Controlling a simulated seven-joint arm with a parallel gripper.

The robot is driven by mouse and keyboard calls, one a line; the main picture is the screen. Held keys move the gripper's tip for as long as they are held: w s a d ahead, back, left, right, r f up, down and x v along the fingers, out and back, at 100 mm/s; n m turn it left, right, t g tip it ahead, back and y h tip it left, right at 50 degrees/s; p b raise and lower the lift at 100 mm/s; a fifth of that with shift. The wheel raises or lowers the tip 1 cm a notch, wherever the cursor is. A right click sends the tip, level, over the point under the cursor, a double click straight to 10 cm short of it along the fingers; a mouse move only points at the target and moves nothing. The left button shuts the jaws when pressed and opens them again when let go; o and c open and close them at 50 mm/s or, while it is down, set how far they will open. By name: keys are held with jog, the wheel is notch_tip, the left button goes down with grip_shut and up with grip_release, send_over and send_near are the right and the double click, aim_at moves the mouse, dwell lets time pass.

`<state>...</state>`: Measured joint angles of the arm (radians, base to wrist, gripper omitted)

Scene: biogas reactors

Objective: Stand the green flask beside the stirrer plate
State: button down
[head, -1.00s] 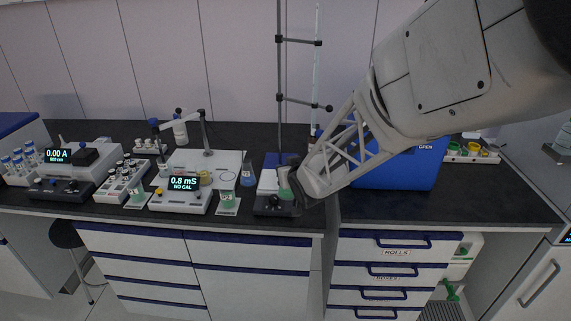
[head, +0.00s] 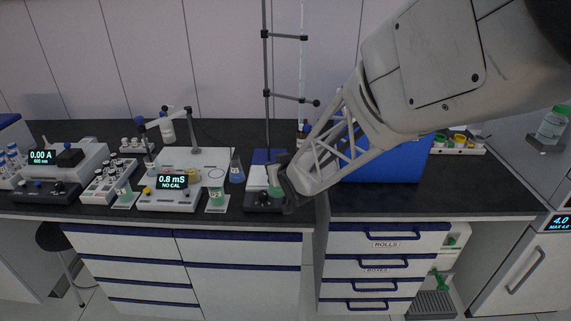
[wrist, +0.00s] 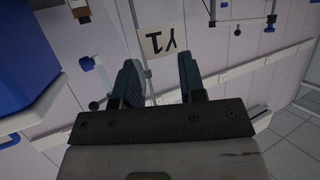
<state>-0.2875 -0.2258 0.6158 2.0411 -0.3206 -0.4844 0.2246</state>
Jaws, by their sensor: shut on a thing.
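A blue flask (head: 237,172) and another green flask (head: 216,198) stand left of the stirrer plate, near the conductivity meter (head: 172,182). A stand rod (head: 267,80) rises behind. A blue box (head: 385,165) is to the right. Dark bench top in front of the box is clear.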

jog(key=shift+d, duration=0.1)
jog(key=shift+s+d+f+n, duration=0.15)
jog(key=shift+s+d, duration=0.1)
jog(key=shift+d, duration=0.3)
jog(key=shift+s+d+f+n, duration=0.1)
jog(key=shift+s+d+n, duration=0.1)
jog(key=shift+d, duration=0.3)
jog(key=s+d+f+n+g+y, duration=0.3)
jog(key=s+d, duration=0.4)
jog(key=s, duration=0.3)
jog(key=shift+s+d+f+n+g+y, duration=0.15)
jog(key=shift+s+f+n+g+y, duration=0.25)
jog(key=shift+n+y, duration=0.45)
jog(key=shift+w, duration=0.2)
jog(key=w+a, duration=0.1)
jog(key=w, duration=0.6)
jog(key=w+a+f, duration=0.1)
jog(key=w+a, duration=0.1)
jog(key=w, duration=0.6)
jog(key=shift+w+a+f, duration=0.2)
jog(key=shift+w+a, duration=0.05)
jog(key=shift+w, duration=0.05)
